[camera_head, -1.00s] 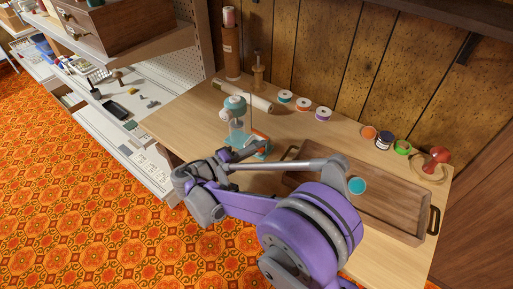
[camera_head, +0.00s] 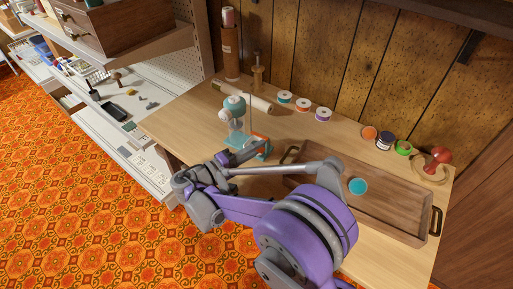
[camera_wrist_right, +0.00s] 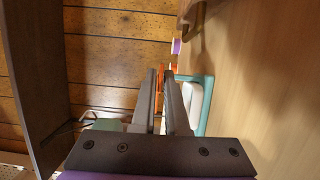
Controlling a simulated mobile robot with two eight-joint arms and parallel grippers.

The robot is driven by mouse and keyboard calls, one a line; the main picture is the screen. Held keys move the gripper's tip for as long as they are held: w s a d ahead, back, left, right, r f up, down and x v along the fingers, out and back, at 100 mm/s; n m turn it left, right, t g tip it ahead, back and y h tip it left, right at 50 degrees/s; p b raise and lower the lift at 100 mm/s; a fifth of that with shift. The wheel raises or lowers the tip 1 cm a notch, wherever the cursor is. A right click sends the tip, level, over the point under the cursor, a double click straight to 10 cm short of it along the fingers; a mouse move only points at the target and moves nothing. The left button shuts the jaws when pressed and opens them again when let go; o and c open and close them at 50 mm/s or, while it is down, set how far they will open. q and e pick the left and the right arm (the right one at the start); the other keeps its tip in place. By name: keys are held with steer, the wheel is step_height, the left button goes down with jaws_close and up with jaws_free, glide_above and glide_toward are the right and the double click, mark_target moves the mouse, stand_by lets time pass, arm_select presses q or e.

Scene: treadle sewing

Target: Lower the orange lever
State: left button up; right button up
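A small teal and white sewing machine (camera_head: 235,107) stands on the wooden table at the centre left. The orange lever (camera_head: 262,147) shows low at its right side. My right gripper (camera_head: 254,152) is at the machine's lower front, with its fingertips close to the lever. In the right wrist view, the two dark fingers (camera_wrist_right: 162,85) stand slightly apart with a narrow gap. A thin orange strip of the lever (camera_wrist_right: 159,92) shows in the gap; contact with the fingers cannot be told. My right arm hides part of the machine's front. My left gripper is out of view.
Several spools and a red pincushion-like object (camera_head: 440,155) stand along the back. A pale fabric roll (camera_head: 242,96) lies behind the machine.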

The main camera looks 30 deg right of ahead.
steer(key=o, duration=0.3)
steer(key=shift+a, duration=0.1)
steer(key=a, duration=0.7)
steer(key=s+a+p, duration=0.1)
steer(key=a, duration=0.2)
steer(key=shift+a, duration=0.3)
steer(key=shift+a, duration=0.1)
